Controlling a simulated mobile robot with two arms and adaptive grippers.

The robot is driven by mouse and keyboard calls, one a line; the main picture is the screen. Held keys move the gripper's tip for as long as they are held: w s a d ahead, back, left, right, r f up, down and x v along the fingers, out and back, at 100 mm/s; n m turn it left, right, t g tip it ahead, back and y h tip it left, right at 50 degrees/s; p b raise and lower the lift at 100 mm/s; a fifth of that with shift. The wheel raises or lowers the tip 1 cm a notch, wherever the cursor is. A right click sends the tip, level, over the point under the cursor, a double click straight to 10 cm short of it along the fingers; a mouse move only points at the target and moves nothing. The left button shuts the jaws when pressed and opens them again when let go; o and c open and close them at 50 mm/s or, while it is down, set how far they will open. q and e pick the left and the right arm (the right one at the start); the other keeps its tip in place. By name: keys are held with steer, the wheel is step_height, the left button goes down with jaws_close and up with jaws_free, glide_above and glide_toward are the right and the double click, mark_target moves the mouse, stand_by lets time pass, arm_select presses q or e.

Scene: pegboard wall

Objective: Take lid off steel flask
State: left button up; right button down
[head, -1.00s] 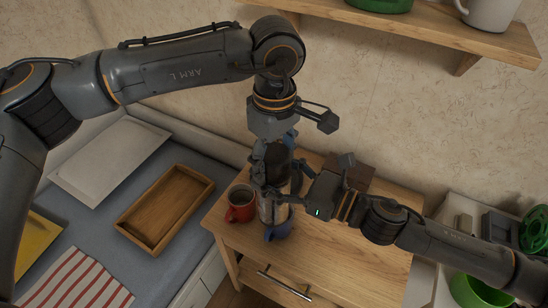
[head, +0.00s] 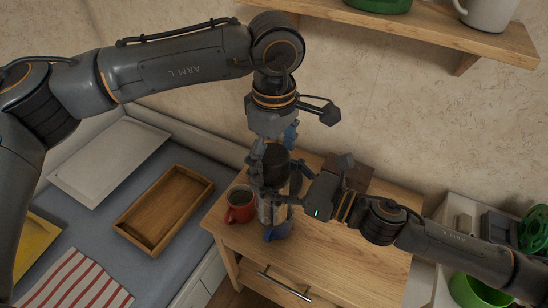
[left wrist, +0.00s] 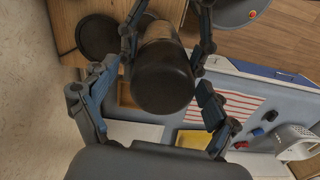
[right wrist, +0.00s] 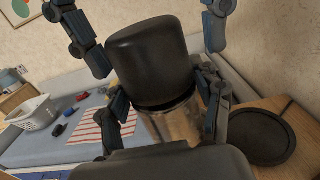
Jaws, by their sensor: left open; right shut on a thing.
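My right gripper (right wrist: 168,112) is shut on the flask body, below the lid. My left gripper (left wrist: 155,105) is open above, with its fingers on either side of the lid and gaps between. The joint between lid and body is partly hidden in the head view.
A red mug (head: 240,207) with a dark drink stands close left of the flask. A flat black disc (right wrist: 262,136) lies on the wooden top (head: 340,240) beside it. A dark brown box (head: 357,172) is behind my right gripper. A shelf (head: 450,32) overhangs the back.

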arm_select(q)
step_height(320, 180, up, 4)
steer(key=shift+r, duration=0.1)
steer(key=shift+c, duration=0.4)
steer(key=shift+a+r+n, duration=0.1)
steer(key=shift+r+n, duration=0.5)
steer(key=shift+r, duration=0.9)
steer(key=shift+f, duration=3.85)
steer(key=c, duration=1.2)
steer(key=n, duration=0.6)
steer(key=shift+n, duration=0.3)
steer(key=n, duration=0.6)
steer(key=shift+r, duration=0.15)
